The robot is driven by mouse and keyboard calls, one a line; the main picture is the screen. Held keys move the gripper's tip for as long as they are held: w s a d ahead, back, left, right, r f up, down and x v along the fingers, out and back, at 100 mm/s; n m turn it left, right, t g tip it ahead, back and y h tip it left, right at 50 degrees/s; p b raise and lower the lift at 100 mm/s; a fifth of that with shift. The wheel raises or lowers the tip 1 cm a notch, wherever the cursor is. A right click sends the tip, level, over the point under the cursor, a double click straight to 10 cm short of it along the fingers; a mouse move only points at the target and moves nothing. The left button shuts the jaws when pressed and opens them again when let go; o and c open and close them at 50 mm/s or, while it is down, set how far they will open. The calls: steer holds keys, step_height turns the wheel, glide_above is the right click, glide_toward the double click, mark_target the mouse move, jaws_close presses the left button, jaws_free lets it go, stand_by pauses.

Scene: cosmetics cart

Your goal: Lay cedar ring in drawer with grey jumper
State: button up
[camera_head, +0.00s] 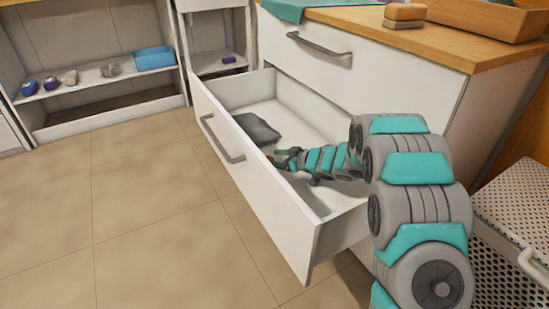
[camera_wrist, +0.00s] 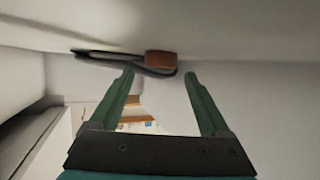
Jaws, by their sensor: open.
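My gripper (camera_head: 279,160) is inside the pulled-out white drawer (camera_head: 258,185), low near its front wall. The folded grey jumper (camera_head: 257,130) lies on the drawer floor just beyond it. In the wrist view my gripper (camera_wrist: 160,75) is open, with its green fingers apart. A small brown piece (camera_wrist: 161,58), apparently the cedar ring seen edge-on, is just beyond the fingertips, not clamped. It overlaps the dark jumper (camera_wrist: 95,54) in that view; whether they touch I cannot tell. Its hole is not visible.
The counter above holds a teal cloth (camera_head: 290,8), a soap-like block (camera_head: 405,14) and a wooden tray (camera_head: 490,15). A shut drawer (camera_head: 320,45) is above the open one. A low shelf (camera_head: 90,78) with small items stands at the left. The tiled floor (camera_head: 150,200) is clear.

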steer(key=shift+s+f, duration=0.2)
steer(key=shift+f, duration=0.5)
steer(key=shift+a+r, duration=0.1)
steer(key=shift+r, duration=0.2)
steer(key=v, duration=0.5)
steer(key=r+v, duration=0.1)
steer(key=v, duration=0.2)
steer(key=shift+w+p, duration=0.35)
